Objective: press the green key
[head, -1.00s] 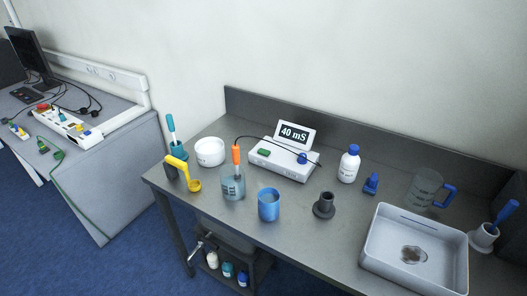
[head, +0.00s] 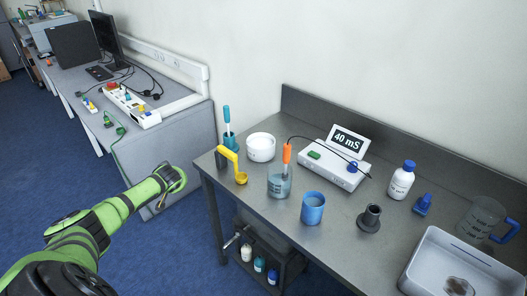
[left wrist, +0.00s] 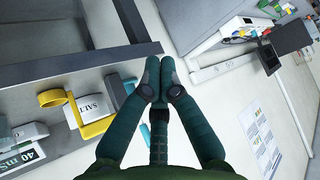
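The green key (head: 314,155) is a small green button on the top left of the white meter (head: 320,171). The meter's tilted display (head: 348,138) reads 40 mS. My left gripper (head: 178,178) hangs over the floor, left of the table and well apart from the key. In the left wrist view its fingertips (left wrist: 160,72) are together with nothing visible between them. That view also shows part of the display (left wrist: 18,157) at the lower left edge. My right gripper is not in view.
On the table (head: 265,217), a yellow scoop (head: 240,177), a white tub (head: 261,148) and a beaker with an orange-topped probe (head: 279,186) stand near the meter. A blue cup (head: 313,208) and a white bottle (head: 401,181) stand to the right.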

